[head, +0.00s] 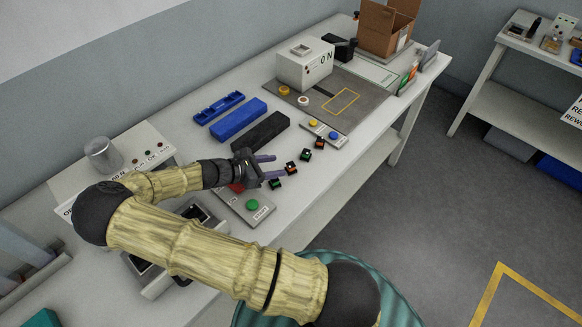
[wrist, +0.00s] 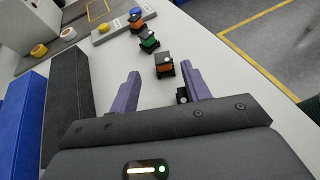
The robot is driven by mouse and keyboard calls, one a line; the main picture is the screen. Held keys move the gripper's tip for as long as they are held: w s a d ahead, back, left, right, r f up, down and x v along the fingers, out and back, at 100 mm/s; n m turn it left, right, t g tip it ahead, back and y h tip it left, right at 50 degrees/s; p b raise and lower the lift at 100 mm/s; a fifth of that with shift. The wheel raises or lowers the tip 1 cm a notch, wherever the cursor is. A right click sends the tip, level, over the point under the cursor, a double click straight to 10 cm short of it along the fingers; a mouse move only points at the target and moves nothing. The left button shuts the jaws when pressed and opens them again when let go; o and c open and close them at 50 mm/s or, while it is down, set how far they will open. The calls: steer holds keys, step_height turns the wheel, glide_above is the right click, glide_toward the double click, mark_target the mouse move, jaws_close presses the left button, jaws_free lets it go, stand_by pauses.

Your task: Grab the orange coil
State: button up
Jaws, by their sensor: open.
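Several small black-framed coils lie in a row on the white table. One orange coil (head: 291,168) is just past my fingertips; in the wrist view this orange coil (wrist: 165,70) is ahead of the gap between the fingers. A second orange-red coil (head: 320,143) is at the far end of the row. My gripper (head: 271,167) is open and empty, low over the table; its purple fingers also show in the wrist view (wrist: 160,72). A green coil (head: 276,183) is close beside one finger, and the right finger partly hides it in the wrist view.
Another green coil (head: 305,155) lies between the two orange ones. A black block (head: 261,132) and a blue block (head: 238,119) lie left of the row. The table's front edge is to the right.

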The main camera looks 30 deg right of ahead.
mark_target(289, 165)
steer(key=p+x, duration=0.1)
steer(key=x, duration=0.3)
steer(key=shift+s+d+f, duration=0.1)
steer(key=shift+s+d, duration=0.05)
steer(key=shift+s, duration=0.05)
jaws_close()
stand_by(0.3)
step_height(289, 165, up, 10)
steer(key=b, duration=0.1)
stand_by(0.6)
